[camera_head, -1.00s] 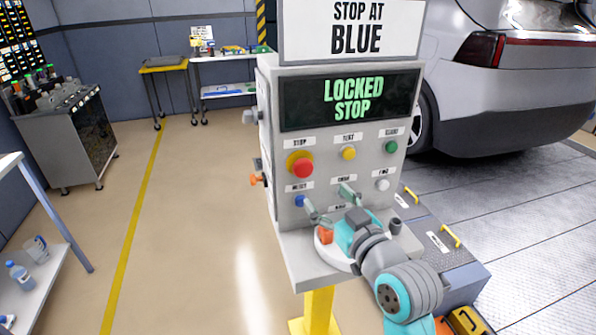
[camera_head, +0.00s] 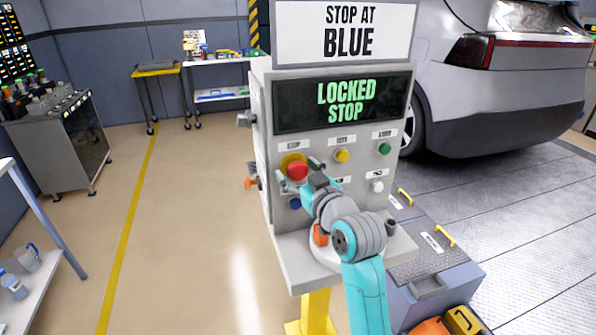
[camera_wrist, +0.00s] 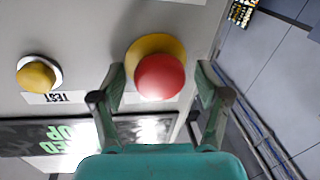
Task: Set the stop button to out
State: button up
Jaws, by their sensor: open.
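The stop button (camera_head: 297,169) is a red mushroom cap on a yellow collar, at the upper left of the panel's buttons. In the wrist view the red cap (camera_wrist: 160,76) lies between my two fingers, with the yellow collar behind it. My gripper (camera_head: 298,174) is open, its fingers on either side of the cap. I see a gap between each finger and the cap in the wrist view. The panel's screen (camera_head: 343,103) reads "LOCKED STOP". Whether the button is in or out is hard to tell.
A yellow test button (camera_head: 342,156) and a green button (camera_head: 384,148) sit to the right. A blue button (camera_head: 295,203) is below, partly behind my arm, and a white one (camera_head: 376,187) is lower right. An orange handle (camera_head: 252,183) sticks out at the console's left side.

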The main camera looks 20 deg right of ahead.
jog(key=shift+w, duration=0.1)
grip_shut()
jog(key=shift+s, duration=0.8)
grip_release()
jog(key=shift+s, duration=0.1)
jog(key=s+d, duration=0.2)
jog(key=s, duration=0.9)
jog(key=shift+s, duration=0.4)
